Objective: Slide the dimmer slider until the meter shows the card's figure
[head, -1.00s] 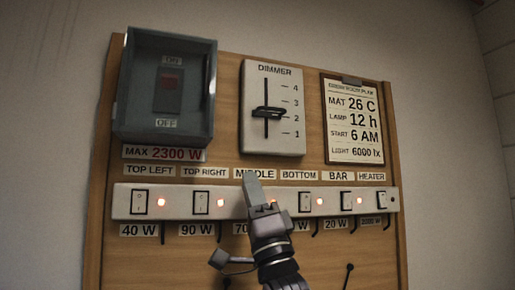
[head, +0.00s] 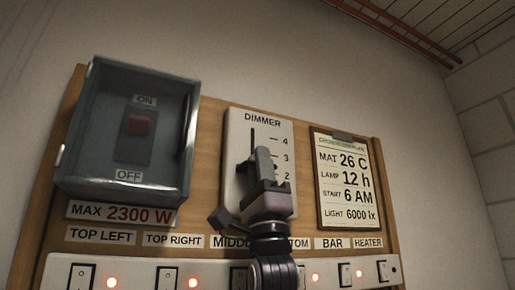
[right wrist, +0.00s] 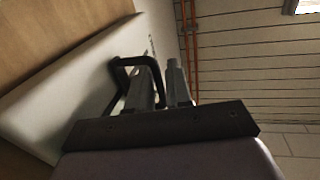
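The white dimmer panel (head: 235,125) has a vertical slot and a scale; 4, 3 and 2 show, and the lower end is hidden behind my right gripper. My right gripper (head: 262,165) is in front of the slot. The dark slider handle (right wrist: 128,62) shows in the right wrist view as a black loop at the fingers (right wrist: 163,85), with its outer bar close between them. I cannot tell whether they press on it. The card (head: 347,170) reads LIGHT 6000 lx. No meter is visible, and my left gripper is not in view.
A grey switch box (head: 75,150) with a red switch projects from the board (head: 212,125) left of the dimmer. Below runs a white switch strip (head: 213,272) with lit red lamps. A label reads MAX 2300 W. The wall above the board is clear.

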